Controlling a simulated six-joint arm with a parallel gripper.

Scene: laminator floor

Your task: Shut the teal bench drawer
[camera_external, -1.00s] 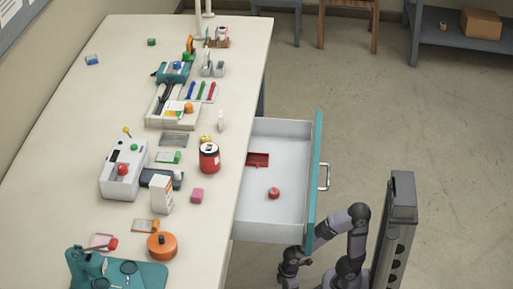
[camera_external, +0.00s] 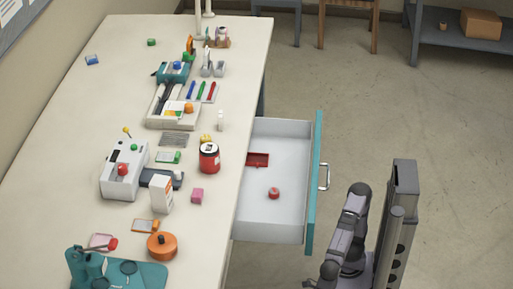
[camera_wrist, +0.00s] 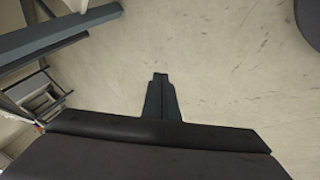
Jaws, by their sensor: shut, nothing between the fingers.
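The teal bench drawer stands pulled out from the right side of the bench, with its white interior showing. Its teal front (camera_external: 314,190) faces right and carries a metal handle (camera_external: 324,177). A shallow red tray (camera_external: 257,160) and a round red object (camera_external: 273,193) lie inside. My gripper (camera_external: 312,283) is low at the bottom edge of the external view, below the drawer's near corner and apart from it, and only partly visible. In the wrist view my gripper (camera_wrist: 160,78) is shut, empty, and points over bare floor.
The long cream bench (camera_external: 125,60) fills the left and holds many small items, including a red can (camera_external: 209,158) and an orange pot (camera_external: 162,246). A grey shelf with a cardboard box (camera_external: 481,23) stands far back right.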

